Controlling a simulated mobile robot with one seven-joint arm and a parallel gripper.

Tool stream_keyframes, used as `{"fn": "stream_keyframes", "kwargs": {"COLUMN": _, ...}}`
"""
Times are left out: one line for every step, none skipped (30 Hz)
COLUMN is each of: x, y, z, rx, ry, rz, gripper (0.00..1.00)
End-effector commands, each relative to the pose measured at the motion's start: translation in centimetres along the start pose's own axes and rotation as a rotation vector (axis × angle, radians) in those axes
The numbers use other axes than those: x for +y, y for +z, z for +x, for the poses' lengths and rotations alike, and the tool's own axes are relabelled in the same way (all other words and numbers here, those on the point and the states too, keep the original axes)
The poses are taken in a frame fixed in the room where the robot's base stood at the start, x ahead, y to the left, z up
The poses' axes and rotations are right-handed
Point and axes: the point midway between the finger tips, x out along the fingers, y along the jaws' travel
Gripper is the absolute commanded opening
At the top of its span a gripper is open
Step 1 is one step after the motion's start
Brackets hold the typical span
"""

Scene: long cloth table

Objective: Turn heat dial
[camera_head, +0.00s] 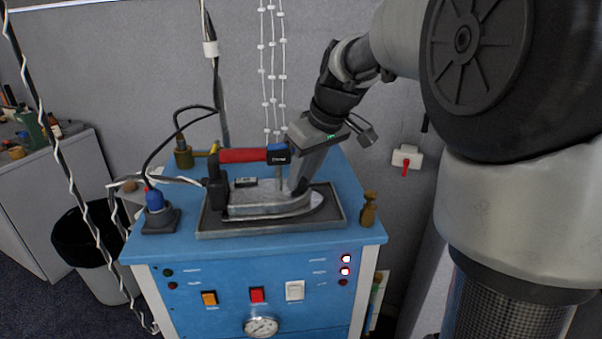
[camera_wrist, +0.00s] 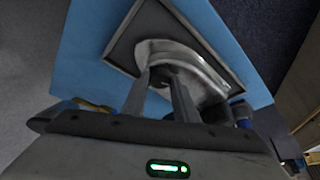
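A steam iron (camera_head: 270,206) with a red and black handle and a silver body lies on a dark-rimmed tray (camera_head: 338,222) on the blue cabinet top. The iron's silver body also shows in the wrist view (camera_wrist: 165,50). My gripper (camera_head: 296,186) points down over the front part of the iron, beside the handle's front end. In the wrist view its two fingers (camera_wrist: 160,85) stand apart, with a dark part of the iron beyond and between the tips. I cannot tell whether that part is the heat dial or whether the fingers touch it. No dial is clearly seen on the iron.
The blue cabinet (camera_head: 215,265) has switches, lit red lamps and a round gauge (camera_head: 261,327) on its front. A blue-capped plug (camera_head: 155,200) with cables stands left, a brass fitting (camera_head: 369,209) right. A black bin (camera_head: 88,240) is on the floor at left.

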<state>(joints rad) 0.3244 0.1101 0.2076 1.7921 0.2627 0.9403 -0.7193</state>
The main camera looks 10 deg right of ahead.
Motion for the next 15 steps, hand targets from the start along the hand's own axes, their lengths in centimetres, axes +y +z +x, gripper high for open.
{"fn": "stream_keyframes", "kwargs": {"x": 0.04, "y": -0.05, "z": -0.07, "rx": 0.001, "ry": 0.001, "rz": 0.0, "gripper": 0.33}}
{"fn": "stream_keyframes", "kwargs": {"x": 0.04, "y": -0.05, "z": -0.07, "rx": 0.001, "ry": 0.001, "rz": 0.0, "gripper": 0.38}}
{"fn": "stream_keyframes", "kwargs": {"x": 0.04, "y": -0.05, "z": -0.06, "rx": 0.001, "ry": 0.001, "rz": 0.0, "gripper": 0.45}}
{"fn": "stream_keyframes", "kwargs": {"x": 0.03, "y": -0.04, "z": -0.06, "rx": 0.001, "ry": 0.001, "rz": 0.0, "gripper": 0.46}}
{"fn": "stream_keyframes", "kwargs": {"x": 0.03, "y": -0.04, "z": -0.05, "rx": 0.001, "ry": 0.001, "rz": -0.001, "gripper": 0.46}}
{"fn": "stream_keyframes", "kwargs": {"x": 0.03, "y": -0.03, "z": -0.05, "rx": 0.001, "ry": 0.001, "rz": -0.001, "gripper": 0.46}}
{"fn": "stream_keyframes", "kwargs": {"x": 0.03, "y": -0.03, "z": -0.04, "rx": 0.001, "ry": 0.001, "rz": -0.001, "gripper": 0.46}}
{"fn": "stream_keyframes", "kwargs": {"x": 0.02, "y": -0.03, "z": -0.04, "rx": 0.001, "ry": 0.0, "rz": -0.001, "gripper": 0.46}}
{"fn": "stream_keyframes", "kwargs": {"x": 0.02, "y": -0.02, "z": -0.03, "rx": 0.001, "ry": 0.0, "rz": -0.001, "gripper": 0.46}}
{"fn": "stream_keyframes", "kwargs": {"x": 0.02, "y": -0.02, "z": -0.02, "rx": 0.0, "ry": 0.0, "rz": -0.001, "gripper": 0.46}}
{"fn": "stream_keyframes", "kwargs": {"x": 0.02, "y": -0.02, "z": -0.03, "rx": 0.0, "ry": 0.0, "rz": -0.001, "gripper": 0.46}}
{"fn": "stream_keyframes", "kwargs": {"x": 0.02, "y": -0.03, "z": -0.1, "rx": 0.001, "ry": 0.0, "rz": -0.001, "gripper": 0.46}}
{"fn": "stream_keyframes", "kwargs": {"x": 0.02, "y": -0.03, "z": -0.21, "rx": 0.001, "ry": 0.0, "rz": -0.001, "gripper": 0.46}}
{"fn": "stream_keyframes", "kwargs": {"x": 0.03, "y": -0.04, "z": -0.38, "rx": 0.001, "ry": 0.001, "rz": -0.001, "gripper": 0.46}}
{"fn": "stream_keyframes", "kwargs": {"x": 0.03, "y": -0.05, "z": -0.72, "rx": 0.001, "ry": 0.001, "rz": -0.001, "gripper": 0.46}}
